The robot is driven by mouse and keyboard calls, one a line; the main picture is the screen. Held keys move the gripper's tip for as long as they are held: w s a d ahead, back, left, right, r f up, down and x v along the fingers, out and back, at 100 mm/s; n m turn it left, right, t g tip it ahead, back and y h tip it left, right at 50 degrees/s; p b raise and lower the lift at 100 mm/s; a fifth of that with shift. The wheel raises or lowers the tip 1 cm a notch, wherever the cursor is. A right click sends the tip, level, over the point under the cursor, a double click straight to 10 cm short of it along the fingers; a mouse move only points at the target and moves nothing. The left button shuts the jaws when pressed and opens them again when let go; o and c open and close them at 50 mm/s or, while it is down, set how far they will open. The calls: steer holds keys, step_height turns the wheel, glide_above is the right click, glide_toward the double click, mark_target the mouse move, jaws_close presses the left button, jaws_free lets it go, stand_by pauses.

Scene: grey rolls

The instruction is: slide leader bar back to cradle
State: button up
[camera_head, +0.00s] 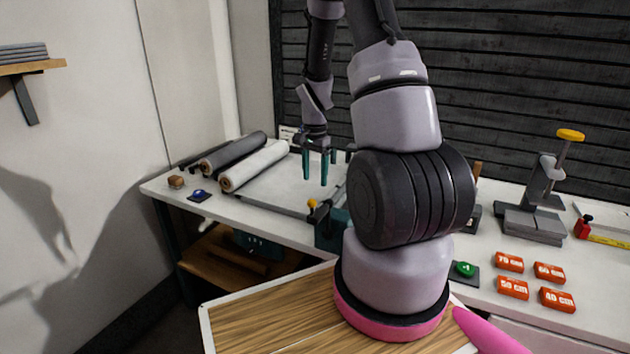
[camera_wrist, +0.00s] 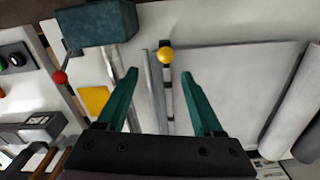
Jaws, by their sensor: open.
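My gripper (camera_head: 314,182) is open and empty, fingers pointing down above the bench, in front of the rolls. In the wrist view its two teal fingers (camera_wrist: 159,74) stand apart. A yellow ball knob (camera_wrist: 165,56) shows just past the fingertips, on a thin dark and pale bar (camera_wrist: 169,98) that appears to be the leader bar. In the head view the yellow knob (camera_head: 312,203) sits at the bench's front edge by a teal block. I cannot tell which part is the cradle. Fingers and bar do not visibly touch.
A white roll (camera_head: 255,166) and a grey roll (camera_head: 233,152) lie at the back left. The teal block (camera_wrist: 97,22) stands near the knob. Orange length tags (camera_head: 513,288), a green button (camera_head: 465,269) and a press stand (camera_head: 533,215) are on the right. My arm hides the bench middle.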

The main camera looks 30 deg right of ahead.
mark_target(312, 207)
stand_by(0.6)
steer(key=shift+w+a+f, duration=0.25)
steer(key=shift+a+f, duration=0.1)
steer(key=shift+f, duration=0.05)
steer(key=shift+w+f, duration=0.15)
steer(key=shift+f, duration=0.2)
step_height(312, 207, down, 10)
steer(key=shift+f, duration=0.2)
jaws_close()
stand_by(1.2)
